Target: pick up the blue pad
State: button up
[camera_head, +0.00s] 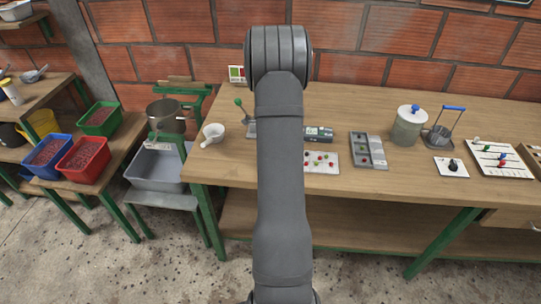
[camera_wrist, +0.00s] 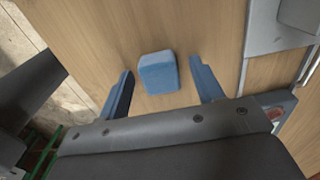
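The blue pad (camera_wrist: 158,72) is a small rounded block lying on the wooden table top (camera_wrist: 145,28) in the wrist view. My gripper (camera_wrist: 161,66) is open, with one blue finger to the left of the pad and the other to its right. There is a visible gap on both sides, and the gripper holds nothing. I cannot tell how high the fingertips are above the table. In the head view my arm blocks the middle of the table, and neither the pad nor the gripper shows.
A grey metal object (camera_wrist: 262,35) stands right of the pad. The bench's front edge (camera_head: 400,202) is near.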

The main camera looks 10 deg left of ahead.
jog(key=c, duration=0.9)
jog(key=shift+c, duration=0.2)
jog(key=shift+r, duration=0.5)
jog(key=r, duration=0.2)
jog(key=d+r, duration=0.1)
jog(key=r, duration=0.1)
jog(key=shift+s, duration=0.2)
jog(key=s+d+r, duration=0.4)
jog(key=d+r, duration=0.2)
jog(key=d, duration=0.3)
jog(key=shift+d, duration=0.4)
